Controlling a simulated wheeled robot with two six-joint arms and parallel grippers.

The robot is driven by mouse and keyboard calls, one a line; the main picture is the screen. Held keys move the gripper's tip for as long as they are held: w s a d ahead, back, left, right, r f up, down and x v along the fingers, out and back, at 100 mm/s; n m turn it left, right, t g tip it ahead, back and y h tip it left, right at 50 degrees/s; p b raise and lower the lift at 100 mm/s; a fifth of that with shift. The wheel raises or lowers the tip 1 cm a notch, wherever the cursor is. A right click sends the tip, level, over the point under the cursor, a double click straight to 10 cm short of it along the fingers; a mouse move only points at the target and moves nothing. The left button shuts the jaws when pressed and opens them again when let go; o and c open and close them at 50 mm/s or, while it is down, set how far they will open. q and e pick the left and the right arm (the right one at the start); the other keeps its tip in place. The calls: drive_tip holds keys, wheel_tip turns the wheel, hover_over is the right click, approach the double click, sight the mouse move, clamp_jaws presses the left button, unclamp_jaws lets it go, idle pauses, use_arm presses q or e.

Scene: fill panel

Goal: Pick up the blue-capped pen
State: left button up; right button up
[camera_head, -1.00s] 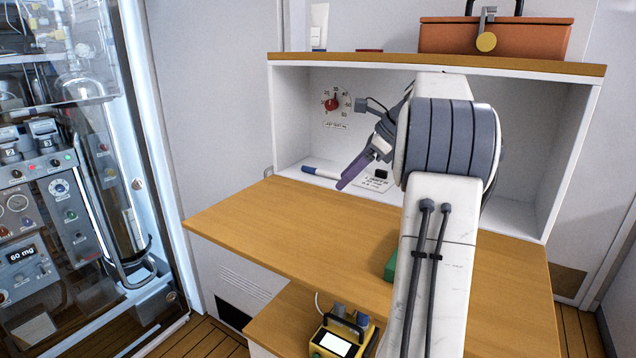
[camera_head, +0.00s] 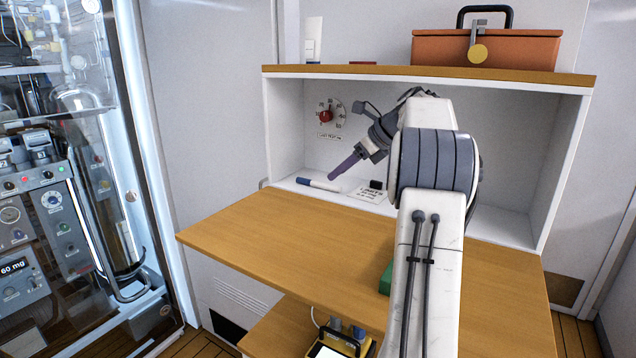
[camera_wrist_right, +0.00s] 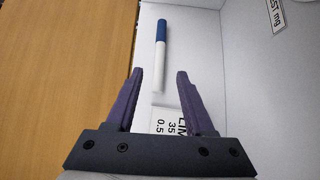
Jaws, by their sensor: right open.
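The blue-capped pen (camera_head: 318,184) has a white barrel and a blue cap. It lies on the white floor of the cubby, near its front left. My right gripper (camera_head: 333,178) is just right of the pen in the head view, fingers pointing down and left. In the right wrist view the pen (camera_wrist_right: 160,55) lies beyond the fingertips, its white end nearest. My left gripper is not in view.
A printed card (camera_head: 371,195) lies right of the pen, with a small black object (camera_head: 376,184) by it. A dial (camera_head: 326,115) is on the cubby's back wall. The wooden desk (camera_head: 270,235) in front is mostly clear; a green object (camera_head: 386,279) sits beside my arm.

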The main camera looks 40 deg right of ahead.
sight(318, 185)
drive_tip(key=shift+w+a, duration=0.15)
drive_tip(key=shift+w, duration=0.15)
drive_tip(key=x, duration=0.5)
drive_tip(key=shift+w+a, duration=0.15)
drive_tip(key=shift+w, duration=0.25)
clamp_jaws()
